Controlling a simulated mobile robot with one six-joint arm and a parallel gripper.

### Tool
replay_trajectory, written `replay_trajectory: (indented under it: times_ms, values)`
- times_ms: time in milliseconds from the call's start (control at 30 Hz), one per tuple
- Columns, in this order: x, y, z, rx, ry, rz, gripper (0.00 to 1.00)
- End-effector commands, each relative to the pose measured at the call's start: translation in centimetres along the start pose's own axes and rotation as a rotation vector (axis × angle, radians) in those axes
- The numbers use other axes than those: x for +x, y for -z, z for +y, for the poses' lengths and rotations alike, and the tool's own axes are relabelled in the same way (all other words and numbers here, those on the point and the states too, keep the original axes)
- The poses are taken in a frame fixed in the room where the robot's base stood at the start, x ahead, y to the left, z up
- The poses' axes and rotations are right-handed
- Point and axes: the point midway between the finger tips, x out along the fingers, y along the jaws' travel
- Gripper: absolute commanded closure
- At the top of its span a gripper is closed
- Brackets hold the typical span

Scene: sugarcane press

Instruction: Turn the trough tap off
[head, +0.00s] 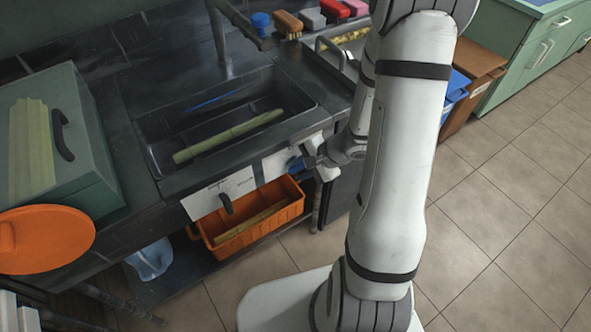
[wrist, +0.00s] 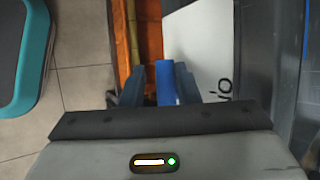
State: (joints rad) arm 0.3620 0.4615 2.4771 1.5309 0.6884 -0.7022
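The dark trough (head: 165,165) is set in the counter and holds a long green cane stalk (head: 228,137) and a thin blue streak. A blue tap handle (head: 296,164) shows low at the trough's front right, by a white panel. My gripper (head: 309,159) is at this handle, partly hidden by my arm in the head view. In the wrist view, the blue handle (wrist: 167,84) stands between the two dark fingers of my gripper (wrist: 160,84), closer to the right one. A narrow gap shows on its left, so the fingers look open around it.
An orange crate (head: 296,207) with cane inside is under the trough. A tall faucet (head: 219,45) and several brushes (head: 288,23) are at the back. A green box (head: 85,140) and an orange disc (head: 45,240) are at left. Tiled floor is clear at right.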

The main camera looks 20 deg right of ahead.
Motion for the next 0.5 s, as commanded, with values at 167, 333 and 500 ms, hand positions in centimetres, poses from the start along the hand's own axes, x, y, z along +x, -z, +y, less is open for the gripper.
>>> replay_trajectory:
  times_ms: [167,333,500]
  values:
    - [0.0,0.0,-0.1,-0.001,0.001,0.0,0.73]
    - [-0.5,0.0,-0.2,-0.001,0.004,0.002,0.73]
    - [-3.0,0.0,-0.2,0.0,0.006,0.005,0.73]
